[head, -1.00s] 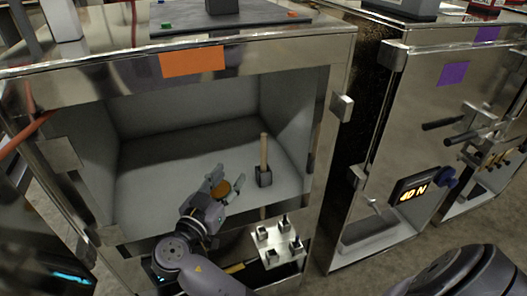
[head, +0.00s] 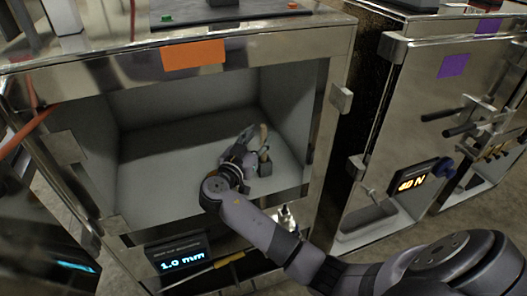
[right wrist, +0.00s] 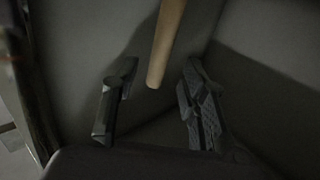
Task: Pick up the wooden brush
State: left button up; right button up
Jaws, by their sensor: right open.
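The wooden brush (head: 264,140) stands near the right wall inside the open compartment, with a light wooden handle and a dark block at its foot. My right gripper (head: 248,134) is inside the compartment just left of the handle. In the right wrist view, the tan handle (right wrist: 166,42) reaches down from the top edge, its end showing between the two spread fingers (right wrist: 160,74). The fingers look apart from it, and the gripper is open and empty. The dark block is out of sight in that view. My left gripper is not in view.
The compartment's metal frame (head: 318,120) and low front edge surround the opening. A display reading 1.0 mm (head: 182,257) and a yellow-handled tool (head: 228,262) are below. A second metal cabinet with a 40 N display (head: 412,180) stands right. The compartment's left floor is clear.

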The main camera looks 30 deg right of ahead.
aim_at(262, 134)
jog(key=x, duration=0.3)
jog(key=shift+d, duration=0.2)
grip_shut()
dwell(0.3)
